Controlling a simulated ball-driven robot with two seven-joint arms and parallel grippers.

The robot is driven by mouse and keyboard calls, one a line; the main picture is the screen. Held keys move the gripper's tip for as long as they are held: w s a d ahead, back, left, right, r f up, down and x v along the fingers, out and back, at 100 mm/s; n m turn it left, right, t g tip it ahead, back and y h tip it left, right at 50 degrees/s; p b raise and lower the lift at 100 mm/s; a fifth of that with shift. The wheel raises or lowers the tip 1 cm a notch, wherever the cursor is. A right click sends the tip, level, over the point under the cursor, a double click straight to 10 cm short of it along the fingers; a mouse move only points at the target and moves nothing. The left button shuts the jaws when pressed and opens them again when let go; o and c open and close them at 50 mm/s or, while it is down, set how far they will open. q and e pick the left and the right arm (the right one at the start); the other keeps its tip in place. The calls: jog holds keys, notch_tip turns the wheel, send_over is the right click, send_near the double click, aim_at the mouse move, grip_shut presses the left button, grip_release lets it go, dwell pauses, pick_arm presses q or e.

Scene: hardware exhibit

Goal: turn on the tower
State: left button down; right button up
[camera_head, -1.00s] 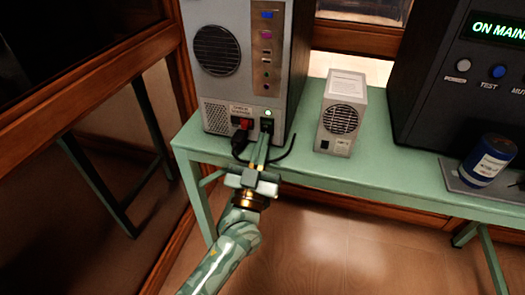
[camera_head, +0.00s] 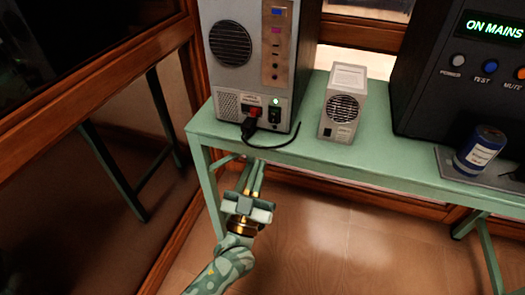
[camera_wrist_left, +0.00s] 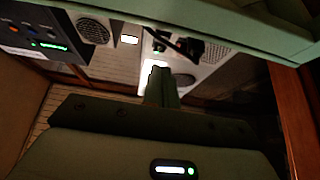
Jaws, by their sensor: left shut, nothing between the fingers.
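The tower (camera_head: 229,82), a grey case with its rear panel facing me, stands upright on the green table's left end. Low on the panel are a red part (camera_head: 252,111), a black rocker switch (camera_head: 275,115) and a lit green light (camera_head: 275,101) above that switch. A black cable (camera_head: 275,146) hangs at the panel's foot. My left gripper (camera_head: 254,166) is shut and empty, in front of and below the table's front edge, apart from the tower. In the left wrist view the closed fingers (camera_wrist_left: 160,78) show, with part of the tower (camera_wrist_left: 215,53) beyond. My right gripper is out of view.
A small grey box with a fan grille (camera_head: 343,103) stands right of the tower. A black unit reading "ON MAINS" (camera_head: 440,75) and a blue can (camera_head: 480,150) are further right on the table (camera_head: 375,165). A wood-framed glass wall (camera_head: 100,110) is close on the left.

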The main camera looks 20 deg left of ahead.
pick_arm(q)
jog(key=shift+f+v, duration=0.15)
jog(key=shift+v, duration=0.7)
jog(key=shift+f+v, duration=0.2)
jog(key=shift+v, duration=0.65)
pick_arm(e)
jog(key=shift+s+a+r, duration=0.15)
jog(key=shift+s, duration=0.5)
pick_arm(q)
jog(key=shift+w, duration=0.2)
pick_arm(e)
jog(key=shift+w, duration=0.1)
